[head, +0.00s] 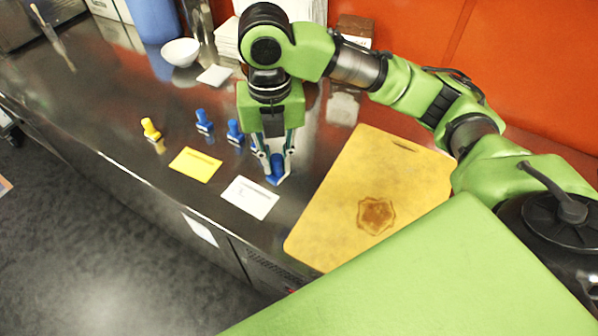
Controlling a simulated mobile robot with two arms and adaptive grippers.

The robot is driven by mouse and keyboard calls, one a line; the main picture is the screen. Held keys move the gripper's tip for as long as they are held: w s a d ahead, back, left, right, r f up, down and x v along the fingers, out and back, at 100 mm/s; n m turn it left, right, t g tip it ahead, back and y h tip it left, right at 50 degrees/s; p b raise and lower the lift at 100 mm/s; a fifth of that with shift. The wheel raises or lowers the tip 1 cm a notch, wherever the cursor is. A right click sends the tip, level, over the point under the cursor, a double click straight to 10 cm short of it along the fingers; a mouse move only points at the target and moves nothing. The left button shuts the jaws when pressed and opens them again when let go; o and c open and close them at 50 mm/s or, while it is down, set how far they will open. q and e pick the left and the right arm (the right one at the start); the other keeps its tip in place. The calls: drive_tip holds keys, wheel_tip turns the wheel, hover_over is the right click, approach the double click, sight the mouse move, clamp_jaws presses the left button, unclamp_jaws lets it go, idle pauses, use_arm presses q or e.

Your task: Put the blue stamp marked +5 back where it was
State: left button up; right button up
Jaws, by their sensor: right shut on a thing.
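My right gripper (274,163) points down over the steel counter and is shut on a blue stamp (277,172). The stamp is upright, at or just above the counter, between the white card and the yellow board; I cannot tell if it touches. Its marking cannot be read. To its left stand another blue stamp (204,122) and a blue stamp (235,132). Something blue (254,145) is partly hidden by the gripper. A yellow stamp (151,130) stands farther left. My left gripper is not in view.
A yellow card (196,164) and a white card (250,197) lie near the counter's front edge. A yellow cutting board (335,215) with a brown mark lies right. A white bowl (180,52) and small white paper (214,75) are behind. The counter's left part is largely clear.

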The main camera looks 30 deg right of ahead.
drive_tip(key=shift+s+d+n, duration=0.45)
drive_tip(key=shift+d+n, duration=0.1)
drive_tip(key=shift+n, duration=0.15)
drive_tip(key=w+d+f+p, duration=0.1)
drive_tip(key=w+d+f, duration=0.1)
drive_tip(key=w+f, duration=0.1)
drive_tip(key=w+d+f, duration=0.3)
drive_tip(key=w, duration=0.1)
drive_tip(key=w+d+f+p, duration=0.1)
drive_tip(key=w+d+f, duration=0.1)
drive_tip(key=w+f, duration=0.1)
drive_tip(key=shift+w+d+p, duration=0.3)
drive_tip(key=shift+w+d, duration=0.05)
wheel_tip(320, 180, down, 3)
drive_tip(key=shift+w+d+p, duration=0.15)
drive_tip(key=shift+p, duration=0.65)
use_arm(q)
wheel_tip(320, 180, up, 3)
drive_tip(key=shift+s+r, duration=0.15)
use_arm(e)
drive_tip(key=shift+f, duration=0.4)
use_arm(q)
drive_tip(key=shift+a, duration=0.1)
use_arm(e)
drive_tip(key=shift+f, duration=0.1)
